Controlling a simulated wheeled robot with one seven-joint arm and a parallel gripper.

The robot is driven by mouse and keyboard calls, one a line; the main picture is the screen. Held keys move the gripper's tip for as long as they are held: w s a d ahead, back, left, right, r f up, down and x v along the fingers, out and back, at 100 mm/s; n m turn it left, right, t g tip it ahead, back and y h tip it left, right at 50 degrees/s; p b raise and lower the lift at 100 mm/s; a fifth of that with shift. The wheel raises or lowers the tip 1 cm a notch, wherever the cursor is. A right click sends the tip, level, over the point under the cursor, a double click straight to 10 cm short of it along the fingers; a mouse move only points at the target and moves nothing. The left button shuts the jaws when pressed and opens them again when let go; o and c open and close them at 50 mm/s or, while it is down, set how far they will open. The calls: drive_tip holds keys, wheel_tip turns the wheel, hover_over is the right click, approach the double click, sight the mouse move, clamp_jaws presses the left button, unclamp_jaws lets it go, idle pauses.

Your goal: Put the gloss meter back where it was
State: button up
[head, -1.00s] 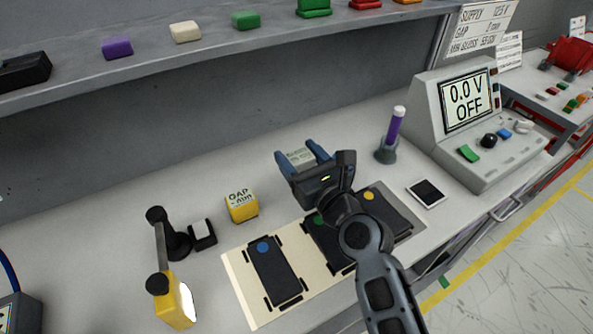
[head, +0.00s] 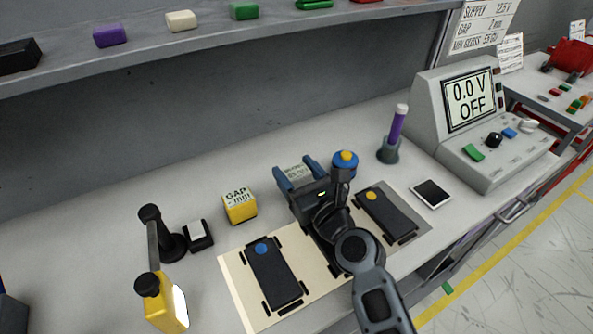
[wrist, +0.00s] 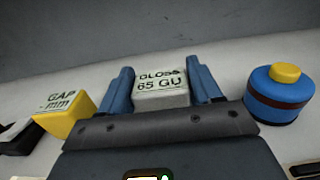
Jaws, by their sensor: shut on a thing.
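The gloss meter (wrist: 163,90) is a small grey box with "GLOSS 65 GU" on its top. My gripper (wrist: 162,88) is shut on it, with one blue finger on each side. In the head view, my gripper (head: 298,172) is over the bench behind the panel mat, with the meter's pale top (head: 294,171) between the fingers. Whether the meter touches the bench cannot be told.
A yellow gap gauge (head: 240,206) stands left of my gripper, and a blue cylinder with a yellow top (wrist: 283,94) stands close on the right. My arm hides the middle panel.

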drive_tip(key=shift+f, duration=0.3)
drive_tip(key=o, duration=0.9)
drive_tip(key=shift+s+f, duration=0.1)
drive_tip(key=o, duration=0.3)
drive_tip(key=shift+f, duration=0.2)
drive_tip(key=shift+o, duration=0.2)
drive_tip(key=shift+r, duration=0.45)
drive_tip(key=shift+s+d+r+p, duration=0.1)
drive_tip(key=shift+s+d+p, duration=0.15)
drive_tip(key=shift+s+p, duration=0.1)
drive_tip(key=v, duration=1.1)
drive_tip(key=shift+d+r+b, duration=0.1)
drive_tip(key=shift+r+b, duration=0.3)
